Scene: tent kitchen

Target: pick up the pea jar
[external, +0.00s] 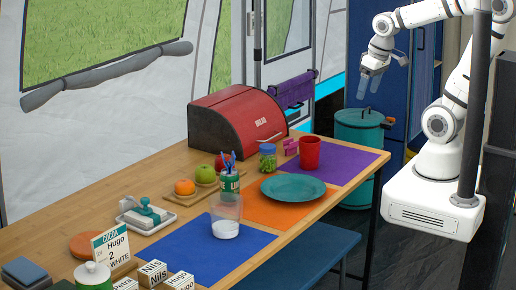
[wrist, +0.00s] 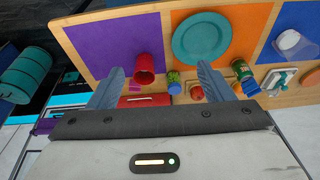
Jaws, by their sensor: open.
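The pea jar (external: 267,158) is a small clear jar with green contents and a blue lid. It stands upright on the table between the red bread box and the teal plate. It also shows in the wrist view (wrist: 174,82), small and between my two fingers in the picture, but well beyond them. My gripper (external: 371,84) is raised beyond the table's right end, up and to the right of the jar. Its fingers (wrist: 161,70) are spread and empty, touching nothing.
A red cup (external: 310,152) stands right of the jar and a teal plate (external: 293,188) lies in front. The red bread box (external: 238,119) is behind. A teal bin (external: 359,140) stands past the table.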

